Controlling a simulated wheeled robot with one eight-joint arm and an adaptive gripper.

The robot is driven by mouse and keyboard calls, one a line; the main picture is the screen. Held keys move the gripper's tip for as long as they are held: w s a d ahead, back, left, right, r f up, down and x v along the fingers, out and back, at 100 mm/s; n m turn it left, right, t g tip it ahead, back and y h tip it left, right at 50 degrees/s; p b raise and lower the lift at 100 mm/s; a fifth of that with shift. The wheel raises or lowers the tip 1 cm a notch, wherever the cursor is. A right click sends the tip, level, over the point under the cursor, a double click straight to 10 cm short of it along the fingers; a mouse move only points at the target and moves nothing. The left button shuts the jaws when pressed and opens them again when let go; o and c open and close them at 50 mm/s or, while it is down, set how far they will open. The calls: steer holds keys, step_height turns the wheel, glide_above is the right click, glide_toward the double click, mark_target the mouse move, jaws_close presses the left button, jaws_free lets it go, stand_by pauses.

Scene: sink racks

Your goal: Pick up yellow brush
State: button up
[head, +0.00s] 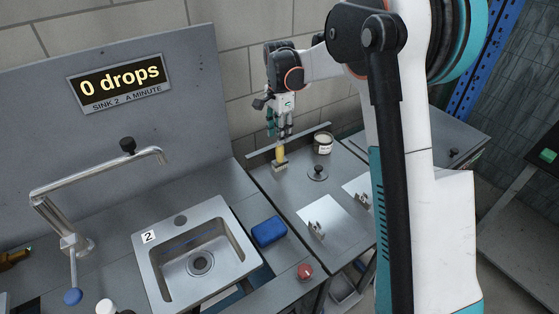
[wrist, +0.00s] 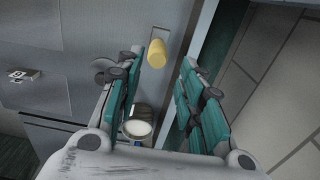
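The yellow brush (head: 279,155) stands upright on the grey counter near its back edge, with its yellow handle up and its paler head at the bottom. My gripper (head: 283,132) points down just above the handle. In the wrist view, the handle's end (wrist: 157,53) shows in the gap near the tips of my gripper (wrist: 163,63). The fingers are apart, with dark space between them and nothing held. I cannot see any contact with the brush.
A white can (head: 323,144) stands right of the brush; it also shows in the wrist view (wrist: 138,128). A knobbed round lid (head: 317,173) lies in front. A low ledge and block wall are behind. A blue sponge (head: 269,231) lies beside the sink (head: 205,255).

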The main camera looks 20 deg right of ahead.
mark_target(280, 158)
step_height(280, 158, down, 6)
steer(key=shift+r+b, duration=0.1)
steer(key=shift+b, duration=0.55)
steer(key=shift+s+f+b, duration=0.1)
steer(key=shift+f+b, duration=1.05)
steer(key=shift+f, duration=1.5)
steer(key=c, duration=0.8)
